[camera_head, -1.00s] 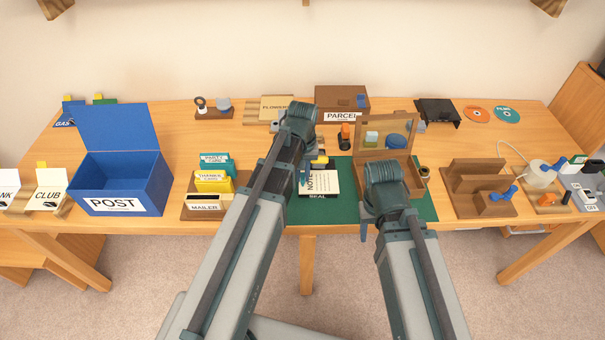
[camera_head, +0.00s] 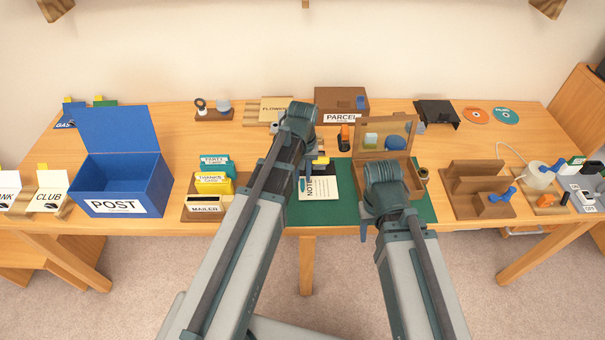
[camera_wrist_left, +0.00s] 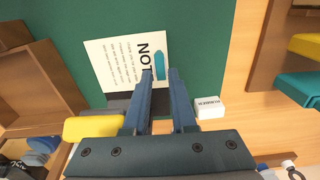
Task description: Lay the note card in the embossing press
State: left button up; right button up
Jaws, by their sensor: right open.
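The cream note card (camera_head: 322,186), with dark lettering and a teal tab, lies low over the front of the embossing press on the green mat. In the left wrist view the card (camera_wrist_left: 115,65) lies flat and its teal tab (camera_wrist_left: 160,65) shows between my left fingertips. The press (camera_wrist_left: 118,101) shows there as a dark grey part with a yellow piece beside the card; most of it is hidden. My left gripper (camera_wrist_left: 161,75) is slightly open, with narrow gaps beside the tab. My right gripper (camera_head: 364,233) is open and empty, near the mat's front edge, right of the card.
A wooden box with a raised lid (camera_head: 408,172) stands right of the card. A mailer rack (camera_head: 205,207) and blue post box (camera_head: 122,190) are at left.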

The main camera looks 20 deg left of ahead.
pick_arm(q)
notch_tip(320, 180, up, 12)
jog(key=p, duration=1.1)
jog(key=s+d+m+y, duration=0.1)
jog(key=s+d+m, duration=0.6)
jog(key=s+d, duration=0.3)
jog(key=s, duration=0.4)
jog(key=shift+s+d, duration=0.25)
pick_arm(e)
notch_tip(320, 180, up, 12)
